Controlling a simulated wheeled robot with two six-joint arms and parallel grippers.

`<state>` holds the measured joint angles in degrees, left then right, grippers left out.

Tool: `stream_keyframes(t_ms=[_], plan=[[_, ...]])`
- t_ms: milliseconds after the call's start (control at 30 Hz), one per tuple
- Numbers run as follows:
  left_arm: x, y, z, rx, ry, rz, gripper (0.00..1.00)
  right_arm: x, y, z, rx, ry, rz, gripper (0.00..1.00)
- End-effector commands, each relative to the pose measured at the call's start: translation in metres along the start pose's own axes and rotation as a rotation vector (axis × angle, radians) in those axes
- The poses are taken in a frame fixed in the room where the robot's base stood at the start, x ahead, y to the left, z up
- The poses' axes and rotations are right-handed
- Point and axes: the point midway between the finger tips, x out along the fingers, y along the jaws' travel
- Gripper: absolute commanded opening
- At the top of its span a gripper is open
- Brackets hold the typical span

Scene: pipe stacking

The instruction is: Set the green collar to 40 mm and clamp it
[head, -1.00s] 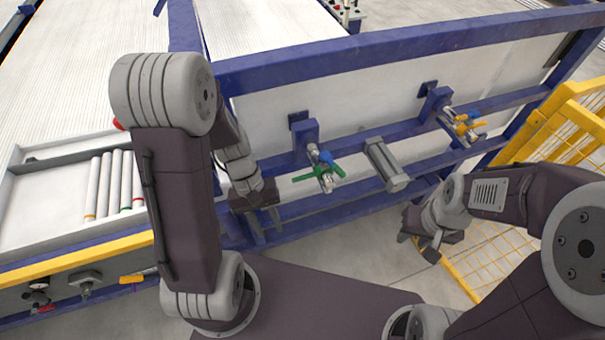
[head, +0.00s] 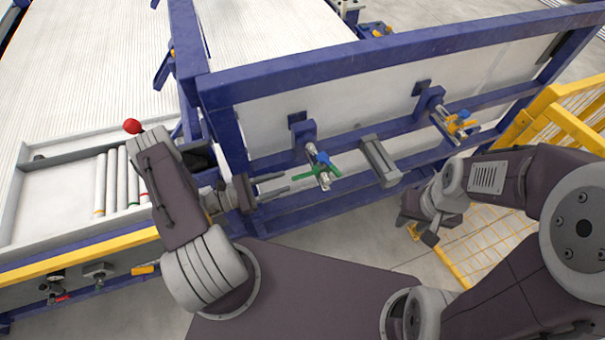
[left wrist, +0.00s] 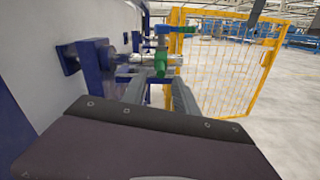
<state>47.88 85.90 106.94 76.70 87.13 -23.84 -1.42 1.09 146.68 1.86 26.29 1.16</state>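The green collar (head: 318,173) sits on a metal rod that sticks out from a blue bracket (head: 303,130) on the frame. It has green arms and a blue lever (head: 322,158). In the left wrist view, the green collar (left wrist: 160,62) is ahead, beyond the fingers. My left gripper (head: 281,183) is just left of the collar, fingers pointing right towards it. Its fingers are apart and empty, not visibly touching the collar. My right gripper (head: 416,230) hangs low at the right, fingers apart and empty. No scale reading is legible.
A grey cylinder (head: 381,160) is mounted right of the green collar. A yellow collar with a blue lever (head: 459,122) is further right. Blue rails run below and above. A yellow fence (head: 570,120) stands at right. Several pipes (head: 122,178) lie in a tray at left.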

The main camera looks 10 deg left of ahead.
Motion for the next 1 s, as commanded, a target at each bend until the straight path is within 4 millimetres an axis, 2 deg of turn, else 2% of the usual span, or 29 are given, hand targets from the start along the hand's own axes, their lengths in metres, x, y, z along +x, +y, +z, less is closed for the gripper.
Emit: stream_keyframes(t_ms=[200,333,467,700,833,1000], plan=[[0.047,-0.002,0.002,-0.002,-0.001,-0.009,0.35,-0.008,0.000,-0.001,0.000,0.000,0.000,0.35],[0.067,-0.002,0.001,-0.001,0.000,-0.009,0.35,-0.009,0.000,-0.001,0.000,0.000,0.000,0.35],[0.076,-0.002,0.001,-0.001,0.001,-0.005,0.35,-0.009,0.000,-0.001,0.000,0.000,0.000,0.35],[0.077,-0.001,0.000,-0.002,0.001,-0.003,0.35,-0.009,0.000,-0.001,0.000,0.000,0.000,0.35],[0.077,-0.001,0.000,-0.002,0.001,-0.004,0.00,-0.009,0.000,-0.001,0.000,0.000,0.000,0.35],[0.077,-0.001,0.000,-0.002,0.001,-0.004,0.00,-0.009,0.000,-0.001,0.000,0.000,0.000,0.35]])
